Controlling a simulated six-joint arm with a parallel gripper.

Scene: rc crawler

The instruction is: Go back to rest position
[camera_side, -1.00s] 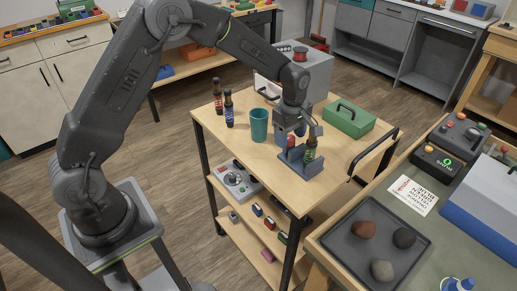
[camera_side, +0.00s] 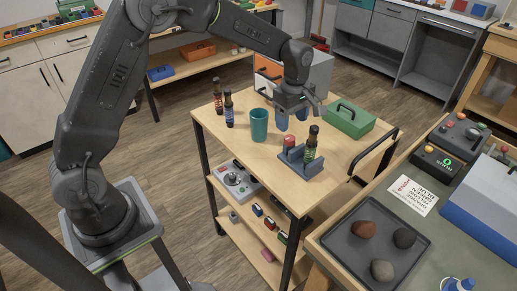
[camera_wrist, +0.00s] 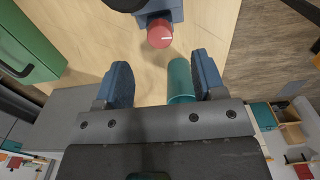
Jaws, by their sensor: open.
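My gripper (camera_side: 292,120) is open and empty above the wooden cart top (camera_side: 232,153). In the wrist view its two blue fingers (camera_wrist: 158,85) stand wide apart with nothing between them at the tips. A blue-grey holder (camera_side: 300,164) stands on the cart below and in front of my gripper. The red top (camera_wrist: 159,33) also shows in the wrist view. A teal cup (camera_side: 259,125) stands left of my gripper; in the wrist view it (camera_wrist: 181,82) is near one finger.
Two more shock absorbers, one red (camera_side: 217,96) and one blue (camera_side: 229,108), stand at the cart's left. A bench with a stone tray (camera_side: 343,259) is at the right.

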